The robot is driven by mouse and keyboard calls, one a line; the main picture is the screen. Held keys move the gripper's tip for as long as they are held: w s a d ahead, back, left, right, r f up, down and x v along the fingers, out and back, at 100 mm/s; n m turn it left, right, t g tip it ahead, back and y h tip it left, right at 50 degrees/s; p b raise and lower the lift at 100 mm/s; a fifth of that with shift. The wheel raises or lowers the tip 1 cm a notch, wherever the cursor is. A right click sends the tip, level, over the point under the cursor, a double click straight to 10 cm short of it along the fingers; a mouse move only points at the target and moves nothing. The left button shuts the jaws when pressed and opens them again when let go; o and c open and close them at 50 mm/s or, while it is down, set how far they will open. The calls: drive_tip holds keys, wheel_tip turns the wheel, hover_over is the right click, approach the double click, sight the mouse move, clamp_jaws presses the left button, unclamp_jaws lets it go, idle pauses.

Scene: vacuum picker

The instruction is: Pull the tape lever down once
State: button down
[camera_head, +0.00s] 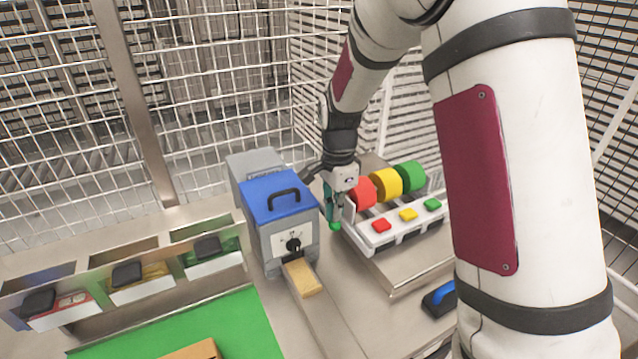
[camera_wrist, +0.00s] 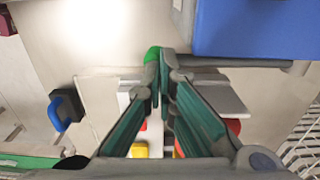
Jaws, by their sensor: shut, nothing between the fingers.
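The tape machine (camera_head: 290,240) is a grey box with a blue lid (camera_head: 277,195), a black handle on top and a black dial on its front. A tan tape strip (camera_head: 302,278) sticks out of its front. The blue lid is also at the upper right of the wrist view (camera_wrist: 255,28). A bright green knob (camera_head: 335,226), apparently the lever's end, is right of the machine; it also shows in the wrist view (camera_wrist: 152,54). My gripper (camera_head: 332,212) is shut and empty, its fingertips (camera_wrist: 163,62) right beside the knob. I cannot tell whether they touch.
A white rack with red, yellow and green rolls (camera_head: 386,184) and matching buttons (camera_head: 408,215) stands close right of my gripper. A blue-handled black tool (camera_head: 440,298) lies at the right. Colored bins (camera_head: 140,285) and a green mat (camera_head: 240,325) are at the left. Wire mesh stands behind.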

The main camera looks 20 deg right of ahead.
sight(335, 229)
drive_tip(key=shift+s+f, duration=0.1)
drive_tip(key=shift+f, duration=1.1)
drive_tip(key=shift+w+f+b, duration=0.2)
drive_tip(key=shift+f+b, duration=0.5)
drive_tip(key=shift+f, duration=1.15)
drive_tip(key=shift+w+f, duration=0.1)
drive_tip(key=shift+f, duration=0.15)
drive_tip(key=shift+r, duration=0.15)
